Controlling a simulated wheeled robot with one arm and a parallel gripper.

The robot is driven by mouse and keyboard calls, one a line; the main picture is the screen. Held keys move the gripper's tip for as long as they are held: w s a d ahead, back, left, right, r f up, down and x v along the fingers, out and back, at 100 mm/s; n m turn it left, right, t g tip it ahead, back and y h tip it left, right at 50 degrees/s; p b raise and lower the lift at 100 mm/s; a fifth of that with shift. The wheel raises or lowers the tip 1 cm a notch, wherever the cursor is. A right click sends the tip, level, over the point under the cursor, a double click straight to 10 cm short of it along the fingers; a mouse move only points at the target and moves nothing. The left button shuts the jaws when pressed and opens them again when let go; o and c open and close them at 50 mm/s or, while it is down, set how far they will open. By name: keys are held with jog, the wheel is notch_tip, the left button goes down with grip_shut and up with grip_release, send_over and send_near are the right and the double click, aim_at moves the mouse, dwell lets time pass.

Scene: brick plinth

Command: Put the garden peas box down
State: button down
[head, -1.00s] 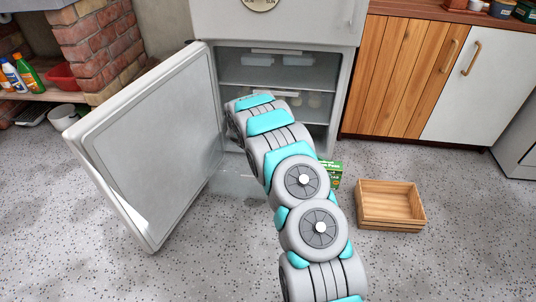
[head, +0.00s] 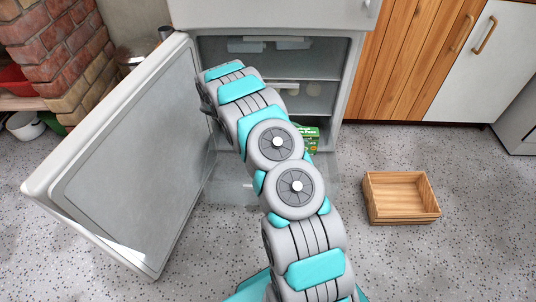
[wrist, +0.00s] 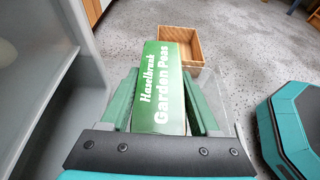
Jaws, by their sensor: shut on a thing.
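The garden peas box (wrist: 168,88) is green with white lettering. In the wrist view it lies between the two green fingers of my gripper (wrist: 160,76), which is shut on it. In the head view only a small part of the box (head: 311,140) shows past my arm, in front of the open fridge's right side. My gripper is hidden behind my arm there. What is directly under the box is hard to see.
The fridge (head: 345,75) stands open, its door (head: 120,150) swung out to the left. A clear panel (head: 235,190) juts out low in front of it. An empty wooden crate (head: 400,197) sits on the speckled floor at right; it also shows in the wrist view (wrist: 200,45). Floor around it is clear.

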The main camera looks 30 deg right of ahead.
notch_tip(320, 180, down, 6)
jog(key=shift+s+f+b, duration=0.15)
jog(key=shift+f+b, duration=0.05)
jog(key=shift+b, duration=0.15)
jog(key=shift+f, duration=4.65)
jog(key=shift+c, duration=0.6)
grip_release()
jog(key=shift+f, duration=0.1)
